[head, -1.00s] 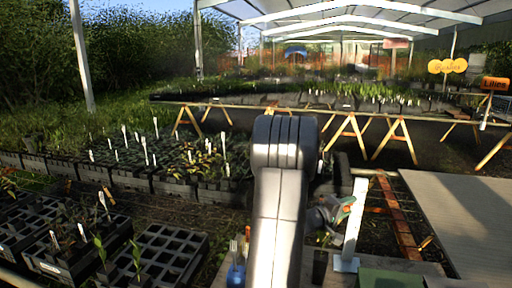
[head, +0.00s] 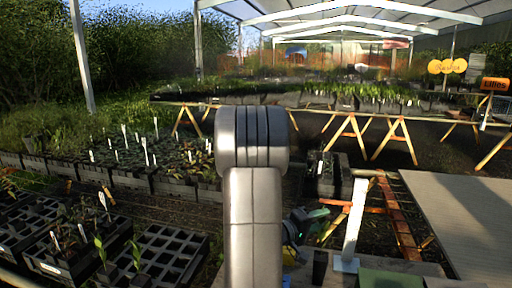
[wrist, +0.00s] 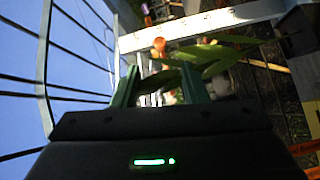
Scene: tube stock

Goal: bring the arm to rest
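My arm (head: 252,200) rises in the middle foreground of the head view and hides part of the bench. No held object is clearly visible.
A dark pot (head: 320,266) and the white post (head: 354,225) stand on the bench close to my gripper. A green mat (head: 390,279) lies on the bench. Black plant trays (head: 165,255) stand at left. A grey board (head: 470,215) spans the right.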

